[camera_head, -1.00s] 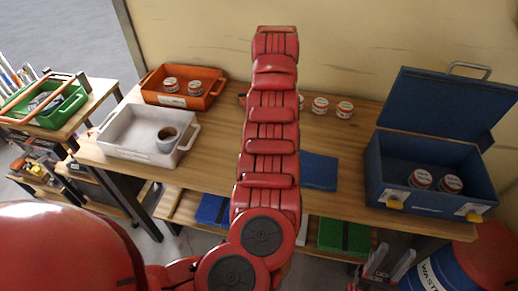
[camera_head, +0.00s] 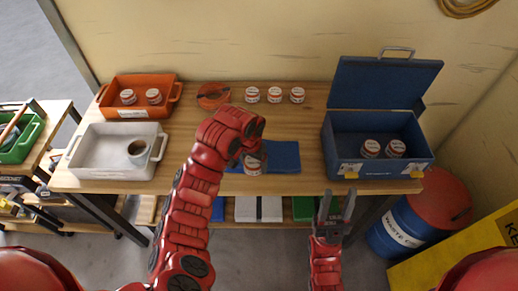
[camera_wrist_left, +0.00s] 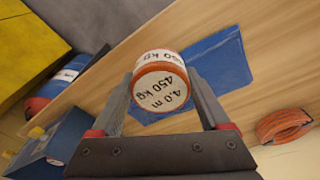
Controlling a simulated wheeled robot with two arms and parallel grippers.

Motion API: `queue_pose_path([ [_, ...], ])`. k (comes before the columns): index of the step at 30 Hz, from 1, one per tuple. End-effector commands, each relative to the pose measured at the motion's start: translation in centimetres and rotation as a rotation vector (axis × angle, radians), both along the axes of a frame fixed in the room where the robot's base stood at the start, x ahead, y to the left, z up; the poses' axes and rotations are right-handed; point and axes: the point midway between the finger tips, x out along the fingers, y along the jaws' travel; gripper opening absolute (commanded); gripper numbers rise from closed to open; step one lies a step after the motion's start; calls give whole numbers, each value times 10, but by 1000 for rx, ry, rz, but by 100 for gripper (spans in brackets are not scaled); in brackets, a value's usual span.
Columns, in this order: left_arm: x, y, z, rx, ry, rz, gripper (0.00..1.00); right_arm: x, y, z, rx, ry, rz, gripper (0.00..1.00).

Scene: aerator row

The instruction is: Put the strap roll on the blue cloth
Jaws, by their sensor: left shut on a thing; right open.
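The strap roll (camera_head: 252,167), an orange and white cylinder marked "4.0 m 450 kg", is held between the fingers of my left gripper (camera_head: 250,152). The roll's printed end faces the camera in the left wrist view (camera_wrist_left: 160,90), with a finger on each side. The blue cloth (camera_head: 284,157) lies flat on the wooden bench, partly hidden by the roll and gripper. The roll is over or by its left part; I cannot tell whether they touch. The cloth also shows behind the roll in the wrist view (camera_wrist_left: 216,62). My right gripper (camera_head: 337,200) is open and empty before the bench's front edge.
Three similar rolls (camera_head: 274,95) stand at the back beside an orange coil (camera_head: 213,97). An orange tray (camera_head: 137,112) and a white tray (camera_head: 90,160) are at left. An open blue toolbox (camera_head: 345,163) holding two rolls is at right. Bench around the cloth is clear.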

Motion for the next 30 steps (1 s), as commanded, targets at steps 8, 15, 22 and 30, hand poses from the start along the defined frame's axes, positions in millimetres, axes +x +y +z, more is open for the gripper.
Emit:
queue_pose_path([
  [8, -48, -17, -19, -3, -2, -82, 11, 0, 0, 12, 0, 0, 0, 45],
  [15, -5, -11, -29, -8, -5, -78, 11, 0, 0, -10, 0, 0, 0, 45],
  [22, 45, -1, -37, -9, -5, -80, 11, 0, 0, -46, 0, 0, 0, 45],
  [30, 83, 7, -30, -3, -1, -83, 11, 0, 0, -42, 0, 0, 0, 45],
])
